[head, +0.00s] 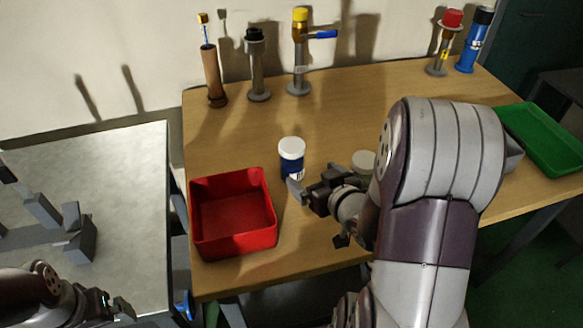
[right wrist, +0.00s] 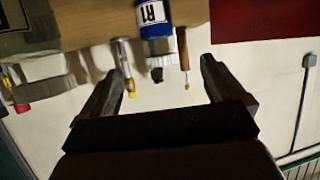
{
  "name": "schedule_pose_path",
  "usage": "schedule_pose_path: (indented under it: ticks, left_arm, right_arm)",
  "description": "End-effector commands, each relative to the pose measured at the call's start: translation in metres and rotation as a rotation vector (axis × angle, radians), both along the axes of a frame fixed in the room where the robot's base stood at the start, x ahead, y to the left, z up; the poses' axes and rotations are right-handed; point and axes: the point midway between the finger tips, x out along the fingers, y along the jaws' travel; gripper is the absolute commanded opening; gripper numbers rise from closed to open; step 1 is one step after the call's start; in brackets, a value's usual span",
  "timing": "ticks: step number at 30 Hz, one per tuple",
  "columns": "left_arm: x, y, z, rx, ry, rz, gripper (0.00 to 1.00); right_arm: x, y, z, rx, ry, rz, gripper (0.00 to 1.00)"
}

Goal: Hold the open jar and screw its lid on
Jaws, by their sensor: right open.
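A blue jar (head: 292,165) with a white top stands upright on the wooden table. In the right wrist view this jar (right wrist: 156,18) appears upside down with an R1 label. I cannot tell whether its white top is a lid. My right gripper (head: 308,190) is just in front of it. Its fingers are open, with the jar ahead of the gap (right wrist: 160,70) and not held. A pale round object (head: 363,161) stands to the right, partly hidden by my right arm; I cannot tell if it is a jar or lid. My left arm is at bottom left, its fingers unclear.
A red bin (head: 232,252) is left of my right gripper. A green tray (head: 541,132) is at the right. Several valve-like fittings, including a yellow-topped one (head: 299,55), stand along the back. A grey table (head: 120,160) is at left. The middle back of the wooden table is clear.

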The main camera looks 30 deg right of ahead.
Motion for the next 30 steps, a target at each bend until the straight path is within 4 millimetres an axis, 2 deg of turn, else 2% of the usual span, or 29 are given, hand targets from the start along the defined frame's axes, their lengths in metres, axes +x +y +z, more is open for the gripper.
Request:
schedule_pose_path:
  ticks: [8, 18, 21, 30]
  left_arm:
    - [0.0, 0.0, -0.001, 0.0, 0.0, 0.0, 1.0]
    - [0.0, 0.0, -0.01, 0.0, 0.0, 0.0, 1.0]
    - [0.0, 0.0, -0.011, 0.0, 0.0, 0.0, 1.0]
    - [0.0, 0.0, -0.011, 0.0, 0.0, 0.0, 1.0]
  right_arm:
    - [0.004, 0.0, -0.001, -0.001, 0.001, 0.0, 0.96]
    - [0.059, -0.003, -0.025, -0.001, 0.002, 0.0, 0.96]
    - [0.067, -0.003, -0.028, -0.001, 0.002, 0.0, 0.96]
    - [0.069, -0.004, -0.029, -0.002, 0.002, -0.001, 0.96]
